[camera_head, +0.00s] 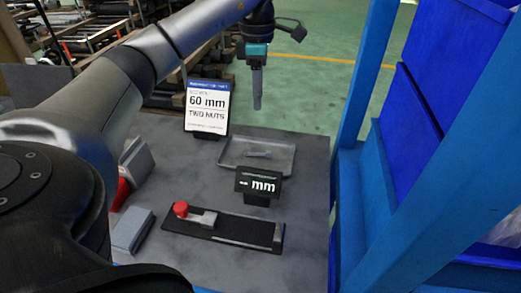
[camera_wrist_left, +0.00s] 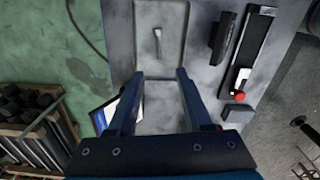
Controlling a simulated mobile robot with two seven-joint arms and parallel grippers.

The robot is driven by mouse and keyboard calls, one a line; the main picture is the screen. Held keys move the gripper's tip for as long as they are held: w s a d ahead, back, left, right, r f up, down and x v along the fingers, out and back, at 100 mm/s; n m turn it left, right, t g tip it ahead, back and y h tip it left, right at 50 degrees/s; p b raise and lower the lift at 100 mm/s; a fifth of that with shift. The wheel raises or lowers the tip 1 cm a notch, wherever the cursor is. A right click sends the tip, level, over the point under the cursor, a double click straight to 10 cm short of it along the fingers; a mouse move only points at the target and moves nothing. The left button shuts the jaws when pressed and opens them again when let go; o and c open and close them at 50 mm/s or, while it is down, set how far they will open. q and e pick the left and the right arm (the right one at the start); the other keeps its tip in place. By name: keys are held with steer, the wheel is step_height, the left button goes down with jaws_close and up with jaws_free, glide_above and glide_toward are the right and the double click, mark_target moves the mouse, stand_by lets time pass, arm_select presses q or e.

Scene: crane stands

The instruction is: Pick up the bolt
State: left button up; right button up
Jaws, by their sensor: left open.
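A small grey bolt (camera_head: 259,155) lies in a shallow grey tray (camera_head: 231,162) at the far part of the grey table in the head view. In the left wrist view the bolt (camera_wrist_left: 157,40) lies lengthwise inside the tray (camera_wrist_left: 181,12), ahead of the fingers. My left gripper (camera_head: 257,104) hangs pointing down, above and beyond the tray's far edge. In the left wrist view its two fingers (camera_wrist_left: 154,76) are spread apart with nothing between them. My right gripper is not in view.
A sign reading "60 mm TWO NUTS" (camera_head: 208,106) stands left of the tray. A black display (camera_head: 258,186) and a black gauge with a red knob (camera_head: 230,225) are nearer. Grey blocks (camera_head: 133,230) lie at left. A blue rack (camera_head: 366,180) rises at right.

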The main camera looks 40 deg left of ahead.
arm_select(q)
step_height(320, 180, down, 2)
steer(key=b, duration=0.3)
glide_above(261, 153)
steer(key=f, duration=1)
steer(key=shift+s+a, duration=0.2)
step_height(261, 153, down, 5)
steer(key=shift+w+d+f+b, duration=0.1)
steer(key=shift+w+d+b, duration=0.05)
steer(key=shift+b, duration=0.4)
steer(key=c, duration=0.3)
jaws_close()
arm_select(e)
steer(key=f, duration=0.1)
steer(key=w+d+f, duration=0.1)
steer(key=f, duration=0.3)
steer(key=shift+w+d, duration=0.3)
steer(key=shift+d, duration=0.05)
